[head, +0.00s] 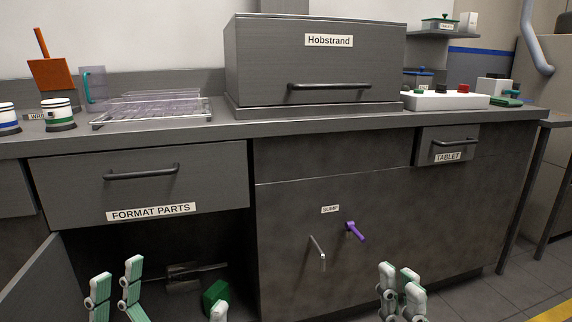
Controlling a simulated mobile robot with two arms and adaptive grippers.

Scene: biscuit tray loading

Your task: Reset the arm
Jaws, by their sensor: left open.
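My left gripper (162,298) is at the bottom left of the head view, in front of the dark opening under the FORMAT PARTS drawer (205,190). Its white and green fingers are spread wide apart, with nothing seen between them. My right gripper (401,292) is at the bottom, right of the middle, in front of the cabinet's lower front. Its fingers are close together, and no object shows between them. The lower parts of both grippers and the arms are cut off by the picture's bottom edge.
The counter (300,126) carries the Hobstrand box (255,70), a clear tray (112,122), jars and a white button panel (465,102). A cabinet door (38,285) stands open at lower left. A green block (214,294) sits low in the opening. Two handles (318,248) (355,231) stick out below SUMP.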

